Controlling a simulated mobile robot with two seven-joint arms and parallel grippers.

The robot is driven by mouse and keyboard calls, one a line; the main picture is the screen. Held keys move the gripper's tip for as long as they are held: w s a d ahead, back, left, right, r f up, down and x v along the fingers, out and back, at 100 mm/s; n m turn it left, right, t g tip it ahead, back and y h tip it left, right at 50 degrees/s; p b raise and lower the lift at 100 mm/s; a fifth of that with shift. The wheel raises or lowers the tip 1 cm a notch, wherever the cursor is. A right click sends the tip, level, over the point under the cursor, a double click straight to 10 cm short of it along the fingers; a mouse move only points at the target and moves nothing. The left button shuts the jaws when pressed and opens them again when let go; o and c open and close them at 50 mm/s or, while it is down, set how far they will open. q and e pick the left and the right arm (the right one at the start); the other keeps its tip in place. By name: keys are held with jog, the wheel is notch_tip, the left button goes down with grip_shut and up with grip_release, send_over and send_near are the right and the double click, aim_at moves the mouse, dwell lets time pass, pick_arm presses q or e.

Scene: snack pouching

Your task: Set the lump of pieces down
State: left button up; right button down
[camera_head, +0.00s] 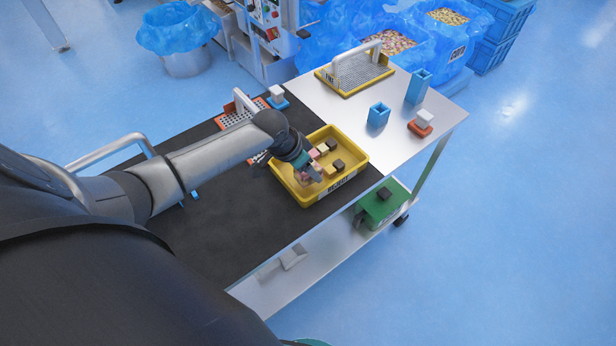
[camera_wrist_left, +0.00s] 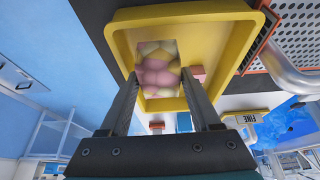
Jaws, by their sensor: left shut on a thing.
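My left gripper (camera_head: 309,173) reaches down into the yellow tray (camera_head: 361,159) on the dark mat. It is shut on a lump of pieces (camera_wrist_left: 157,72), pink and pale yellow pieces stuck together, which shows between the fingers in the left wrist view. The lump is within the tray's outline; I cannot tell whether it touches the tray floor. Loose pink, yellow and dark pieces (camera_head: 338,164) lie in the tray beside the gripper. The wrist view also shows a pink piece (camera_wrist_left: 198,73) by the right finger. My right gripper is not in view.
A yellow-framed perforated board (camera_head: 355,77) with a handle, two blue cups (camera_head: 378,115) and a red-and-white tool (camera_head: 421,123) stand on the white table part. An orange-framed board (camera_head: 229,119) is behind the arm. A green box (camera_head: 383,207) is on the lower shelf.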

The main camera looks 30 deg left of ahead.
aim_at(307, 176)
pick_arm(q)
jog(key=shift+f+b, duration=0.35)
jog(key=shift+f, duration=1.45)
jog(key=shift+f, duration=0.15)
jog(key=o, duration=1)
jog(key=shift+o, duration=0.2)
jog(key=shift+s+r, duration=0.1)
jog(key=shift+r, duration=0.25)
jog(key=p+v, duration=0.3)
jog(key=v, duration=0.8)
jog(key=shift+r, duration=0.25)
jog(key=shift+s+a, duration=0.1)
jog(key=shift+s, duration=0.05)
